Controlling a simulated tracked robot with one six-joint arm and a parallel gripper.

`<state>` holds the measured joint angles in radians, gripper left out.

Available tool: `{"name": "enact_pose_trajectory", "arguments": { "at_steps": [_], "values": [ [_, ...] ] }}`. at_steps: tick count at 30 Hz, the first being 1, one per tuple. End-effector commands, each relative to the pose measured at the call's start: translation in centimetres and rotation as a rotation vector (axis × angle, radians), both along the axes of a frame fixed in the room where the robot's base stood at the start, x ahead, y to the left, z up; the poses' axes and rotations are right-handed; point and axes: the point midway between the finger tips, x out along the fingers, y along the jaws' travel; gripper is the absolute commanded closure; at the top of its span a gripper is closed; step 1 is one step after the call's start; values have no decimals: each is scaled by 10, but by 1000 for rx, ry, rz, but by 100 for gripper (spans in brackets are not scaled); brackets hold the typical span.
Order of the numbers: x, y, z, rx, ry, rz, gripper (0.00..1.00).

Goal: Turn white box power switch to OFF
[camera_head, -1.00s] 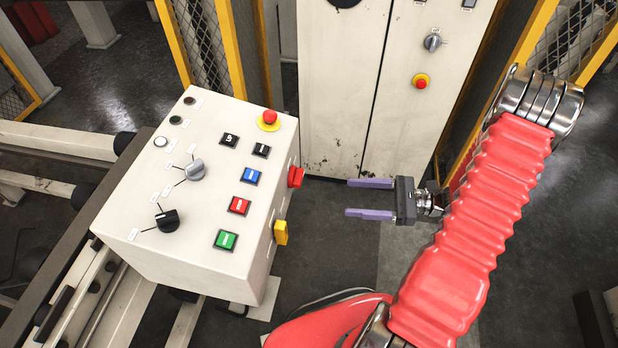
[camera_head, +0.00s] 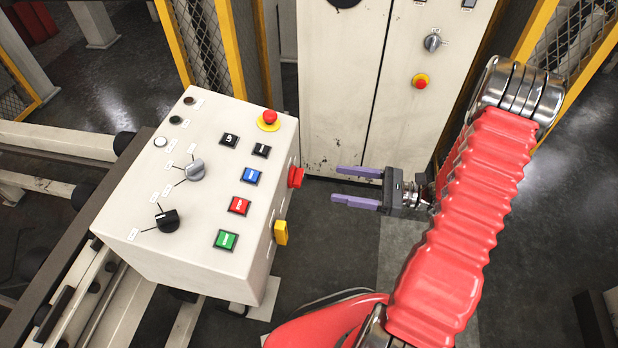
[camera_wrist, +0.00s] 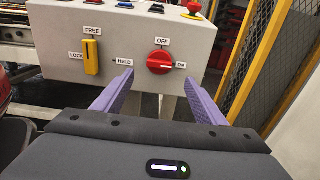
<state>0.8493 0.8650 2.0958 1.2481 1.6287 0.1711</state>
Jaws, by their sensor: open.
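The white box (camera_head: 180,240) stands left of my gripper in the head view. Its right side bears the red power switch (camera_head: 296,177) and a yellow lever (camera_head: 281,232). In the wrist view the red switch (camera_wrist: 158,62) has a label OFF above it and ON to its right. Its white pointer mark points right, at ON. My gripper (camera_head: 337,184) is open and empty, right of the switch and apart from it. In the wrist view its purple fingers (camera_wrist: 160,82) lie either side of the switch, below its height.
The yellow lever (camera_wrist: 91,58) is upright, beside labels FREE, LOCK and HELD. The box's top has several buttons, a red emergency button (camera_head: 269,117) and two selector knobs. A tall cabinet (camera_head: 335,95) and yellow mesh fences stand behind. The floor between gripper and box is clear.

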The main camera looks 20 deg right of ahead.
Motion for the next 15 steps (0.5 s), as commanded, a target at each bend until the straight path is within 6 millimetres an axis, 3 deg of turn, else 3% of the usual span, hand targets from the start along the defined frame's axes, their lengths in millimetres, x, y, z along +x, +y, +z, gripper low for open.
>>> {"name": "enact_pose_trajectory", "arguments": {
  "at_steps": [15],
  "values": [
    [35,63,0,0,0,3,35]
  ]
}}
